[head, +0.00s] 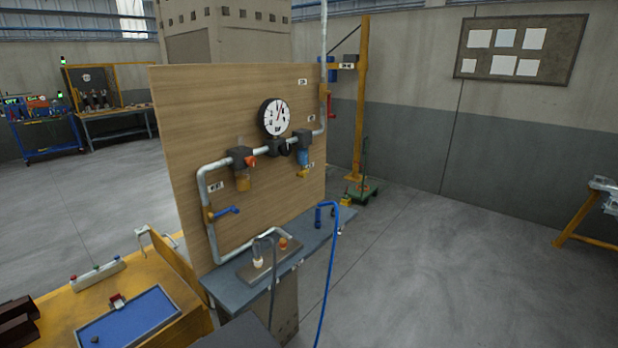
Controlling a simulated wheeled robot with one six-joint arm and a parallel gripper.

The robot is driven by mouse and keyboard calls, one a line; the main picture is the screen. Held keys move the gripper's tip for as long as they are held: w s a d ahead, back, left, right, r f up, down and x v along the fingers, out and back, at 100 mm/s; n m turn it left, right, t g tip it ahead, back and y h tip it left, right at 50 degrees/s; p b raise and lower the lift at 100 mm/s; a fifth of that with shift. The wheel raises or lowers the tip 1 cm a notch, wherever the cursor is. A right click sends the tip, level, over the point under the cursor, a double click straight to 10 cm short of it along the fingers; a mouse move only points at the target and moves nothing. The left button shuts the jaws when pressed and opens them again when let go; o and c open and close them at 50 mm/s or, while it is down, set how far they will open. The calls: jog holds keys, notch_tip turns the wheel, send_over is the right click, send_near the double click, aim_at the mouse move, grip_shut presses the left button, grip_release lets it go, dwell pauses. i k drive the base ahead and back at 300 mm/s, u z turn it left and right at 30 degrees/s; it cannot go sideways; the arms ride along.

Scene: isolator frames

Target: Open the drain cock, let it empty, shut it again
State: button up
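A wooden panel (240,110) carries a grey pipe run with a round white-faced gauge (275,117). A valve with a blue lever (227,211) sits on the left vertical pipe; its lever points right. A unit with an amber bowl (242,182) and an orange-red knob hangs left of the gauge. A unit with a blue bowl (303,157) and a yellow lower part (302,173) hangs right of it. I cannot tell for sure which of these fittings is the drain cock, or whether it is open. My gripper is not in view.
A yellow bench with a blue tray (138,322) stands left.

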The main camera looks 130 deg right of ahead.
aim_at(303, 174)
jog(key=z, duration=4.65)
jog(key=k, duration=1.1)
jog(key=z, duration=0.85)
jog(key=i, duration=1.75)
jog(key=u, duration=0.8)
jog(key=i, duration=0.8)
jog(key=u, duration=1)
jog(key=i, duration=0.25)
jog(key=u, duration=0.2)
